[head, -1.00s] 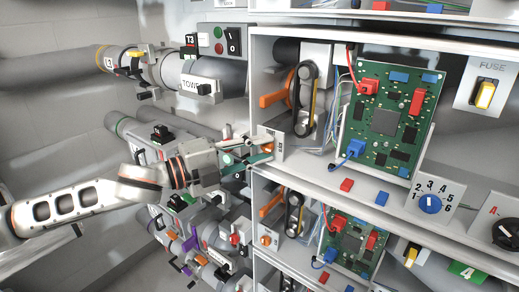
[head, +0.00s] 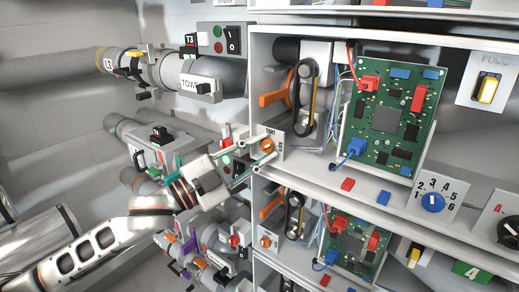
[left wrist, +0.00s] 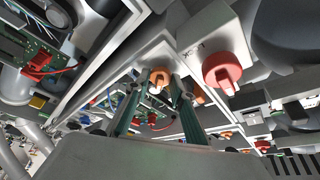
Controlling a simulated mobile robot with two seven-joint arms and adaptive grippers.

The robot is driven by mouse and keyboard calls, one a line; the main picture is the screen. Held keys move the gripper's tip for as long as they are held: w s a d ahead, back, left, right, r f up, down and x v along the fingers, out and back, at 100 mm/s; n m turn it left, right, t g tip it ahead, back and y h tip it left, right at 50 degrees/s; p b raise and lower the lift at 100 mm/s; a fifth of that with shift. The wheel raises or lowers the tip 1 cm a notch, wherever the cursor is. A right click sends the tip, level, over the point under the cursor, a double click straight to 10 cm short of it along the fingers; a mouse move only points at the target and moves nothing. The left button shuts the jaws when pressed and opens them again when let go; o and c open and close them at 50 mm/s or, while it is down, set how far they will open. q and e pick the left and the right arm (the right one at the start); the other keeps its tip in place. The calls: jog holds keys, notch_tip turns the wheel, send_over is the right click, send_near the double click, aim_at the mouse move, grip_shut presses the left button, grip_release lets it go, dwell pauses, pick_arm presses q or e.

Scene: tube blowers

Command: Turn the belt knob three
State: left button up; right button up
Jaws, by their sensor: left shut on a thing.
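The belt knob (head: 267,146) is a small orange knob on a white labelled plate at the left front edge of the upper shelf bay, in the head view. My left gripper (head: 269,149) comes from the lower left, and its fingertips are at the knob, one on each side. It is shut on the knob. In the left wrist view the orange knob (left wrist: 159,76) shows between the tips of the two green fingers (left wrist: 157,80). The fingers partly cover the plate. My right gripper is not in view.
Orange levers and a black belt loop (head: 303,98) sit behind the knob, beside a green circuit board (head: 390,115). A similar orange knob (head: 265,241) is on the bay below. Tube blowers (head: 197,80) stand to the left. A red knob (left wrist: 221,72) is close in the wrist view.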

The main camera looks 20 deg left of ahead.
pick_arm(q)
jog(key=n+t+p, duration=0.1)
jog(key=n, duration=0.1)
jog(key=n+y+p, duration=0.1)
jog(key=n, duration=0.2)
jog(key=shift+d+t, duration=0.1)
jog(key=shift+t, duration=0.3)
jog(key=shift+f+n+y, duration=0.1)
jog(key=shift+n+y, duration=0.2)
jog(key=shift+n, duration=0.3)
jog(key=n+t+p, duration=0.1)
jog(key=n, duration=0.1)
jog(key=shift+n+y, duration=0.3)
jog(key=shift+y, duration=0.1)
jog(key=shift+n+t+y, duration=0.3)
jog(key=shift+n+t, duration=0.1)
jog(key=shift+n, duration=0.1)
jog(key=shift+n+y, duration=0.3)
jog(key=shift+n, duration=0.8)
jog(key=shift+n+t+y, duration=0.5)
jog(key=shift+n+y, duration=0.3)
jog(key=shift+n, duration=0.4)
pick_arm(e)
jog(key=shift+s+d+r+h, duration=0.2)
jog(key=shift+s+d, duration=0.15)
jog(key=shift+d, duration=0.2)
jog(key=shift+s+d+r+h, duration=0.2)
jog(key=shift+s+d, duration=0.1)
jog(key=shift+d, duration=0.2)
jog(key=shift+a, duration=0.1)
